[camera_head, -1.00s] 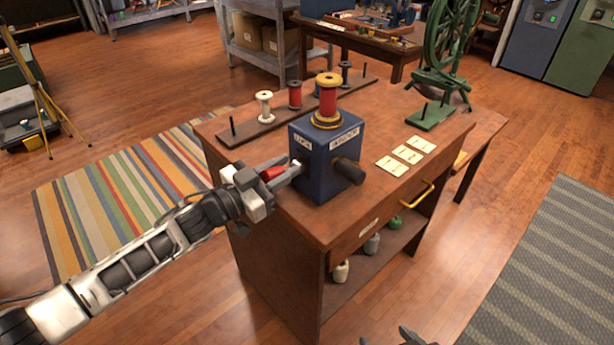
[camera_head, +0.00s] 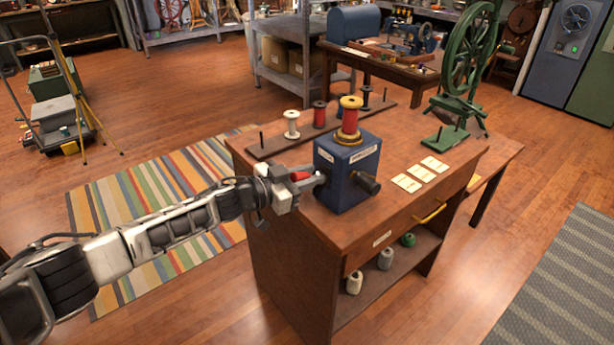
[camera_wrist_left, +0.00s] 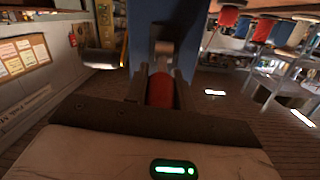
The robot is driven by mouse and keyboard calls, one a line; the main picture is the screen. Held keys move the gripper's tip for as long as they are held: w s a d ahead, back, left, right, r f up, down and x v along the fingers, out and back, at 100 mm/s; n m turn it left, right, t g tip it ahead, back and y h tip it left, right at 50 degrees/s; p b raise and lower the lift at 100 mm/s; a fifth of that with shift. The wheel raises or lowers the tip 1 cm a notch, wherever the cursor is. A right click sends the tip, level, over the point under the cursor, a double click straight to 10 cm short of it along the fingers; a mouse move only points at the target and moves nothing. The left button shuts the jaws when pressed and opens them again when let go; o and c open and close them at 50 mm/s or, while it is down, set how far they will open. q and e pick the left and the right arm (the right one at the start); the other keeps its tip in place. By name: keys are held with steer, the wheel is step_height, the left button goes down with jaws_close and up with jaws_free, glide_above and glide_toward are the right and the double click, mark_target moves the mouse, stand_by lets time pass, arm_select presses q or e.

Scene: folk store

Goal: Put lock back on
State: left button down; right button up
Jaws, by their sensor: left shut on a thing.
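A dark blue box (camera_head: 338,185) stands on the wooden cabinet top, with a white label on its left face, a dark round knob (camera_head: 369,183) on its front and a red-wound spool (camera_head: 350,119) on top. My left gripper (camera_head: 306,181) is at the box's left face, shut on a red handle (camera_head: 299,176). In the left wrist view the red handle (camera_wrist_left: 160,90) sits between the fingers, with a grey metal part beyond it against the blue box (camera_wrist_left: 152,18). Whether that part is seated in the box cannot be told. My right gripper is out of view.
Behind the box is a wooden rack (camera_head: 262,151) with several spools and pegs. Cream cards (camera_head: 421,173) lie on the cabinet top (camera_head: 400,205) to the right, near a green spinning wheel (camera_head: 460,75). Below is a drawer with a yellow handle (camera_head: 429,213).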

arm_select(q)
steer(key=c, duration=1.2)
jaws_free()
steer(key=shift+o, duration=0.2)
steer(key=v, duration=1.6)
steer(key=s+d+f+n+t+y, duration=0.2)
steer(key=s+d+f+n, duration=0.2)
steer(key=s+d+f, duration=0.45)
steer(key=s+a+f+n+g+y, duration=0.1)
steer(key=s+a+f+n+y, duration=0.1)
steer(key=s, duration=0.5)
steer(key=s+a+f+n+g+y, duration=0.1)
steer(key=s+a+f+n+y, duration=0.2)
steer(key=s+f, duration=0.4)
steer(key=s+a+y, duration=0.1)
steer(key=y, duration=0.1)
steer(key=shift+s+f+g+y, duration=0.15)
steer(key=shift+f+g+y, duration=0.15)
steer(key=shift+f+y, duration=0.1)
